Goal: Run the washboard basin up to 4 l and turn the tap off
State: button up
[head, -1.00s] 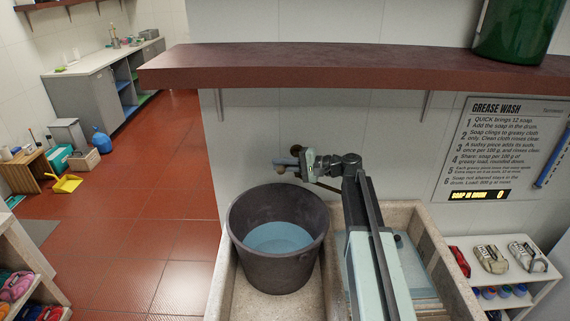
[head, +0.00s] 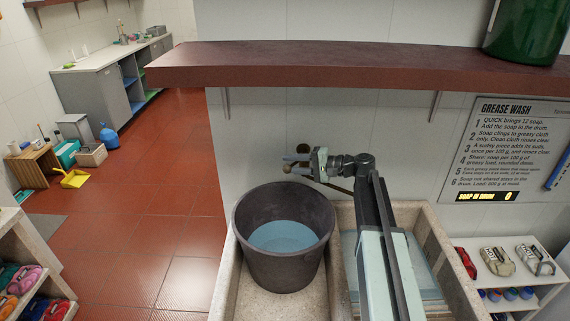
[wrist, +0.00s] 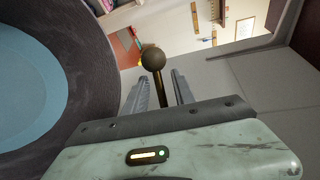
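The stone washboard basin (head: 432,222) has a left bay with a dark tub in it and a right bay partly hidden by my arm. A bluish surface, apparently water, shows in the right bay (head: 350,245); its level cannot be read. The tap's dark wall fitting (head: 304,148) is behind the tub. My gripper (head: 291,163) is beside it, above the tub's back rim. In the wrist view, the ball-ended tap lever (wrist: 153,58) stands between my two spread fingers (wrist: 162,92), with gaps showing. The tap's outlet is mostly hidden, and flow cannot be seen.
The dark tub (head: 255,212) holds blue water. A red-brown shelf (head: 350,65) overhangs the basin, with a green drum (head: 525,30) on it. A sign (head: 510,150) hangs right. A white rack (head: 530,250) stands at lower right. Red floor (head: 160,200) is open at left.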

jog(key=v, duration=0.5)
jog(key=shift+s+d+r+p, duration=0.1)
jog(key=shift+d+p, duration=0.05)
jog(key=shift+p, duration=0.15)
dwell(1.3)
dwell(3.7)
